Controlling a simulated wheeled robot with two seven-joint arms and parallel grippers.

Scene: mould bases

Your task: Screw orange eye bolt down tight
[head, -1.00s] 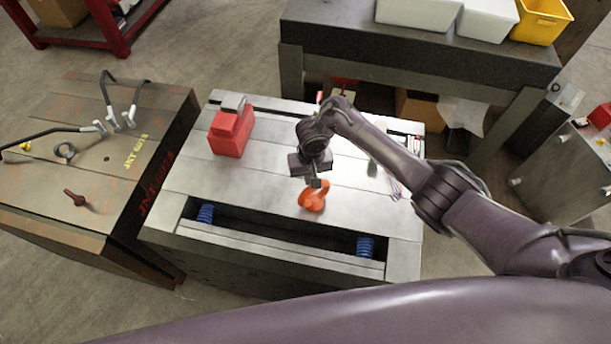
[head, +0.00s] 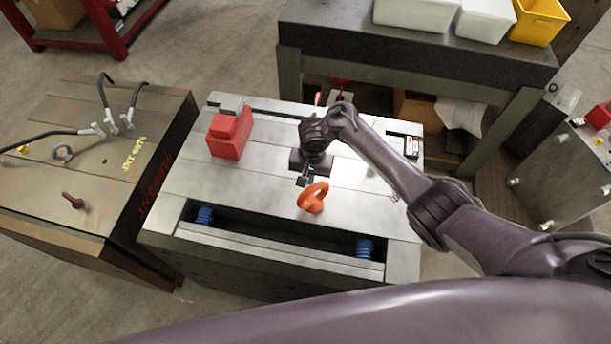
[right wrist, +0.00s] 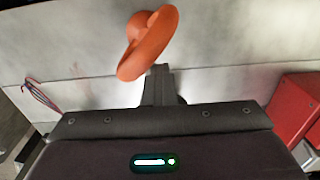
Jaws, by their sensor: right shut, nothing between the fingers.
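The orange eye bolt (head: 313,198) stands on the light grey mould base (head: 260,178), just behind its front slot. It also shows in the right wrist view (right wrist: 150,42), beyond the fingertips. Its ring stands up and its threads are hidden, so I cannot tell how deep it sits. My right gripper (head: 304,181) is shut and empty, just behind and left of the ring in the head view. In the right wrist view its fingers (right wrist: 160,80) are together, and they look apart from the bolt. My left gripper is not in view.
A red block (head: 230,134) stands on the mould base at the back left, also in the right wrist view (right wrist: 297,105). The front slot holds blue springs (head: 204,215). A rusty base (head: 60,180) with a dark red eye bolt (head: 73,200) stands left. A dark bench (head: 420,50) stands behind.

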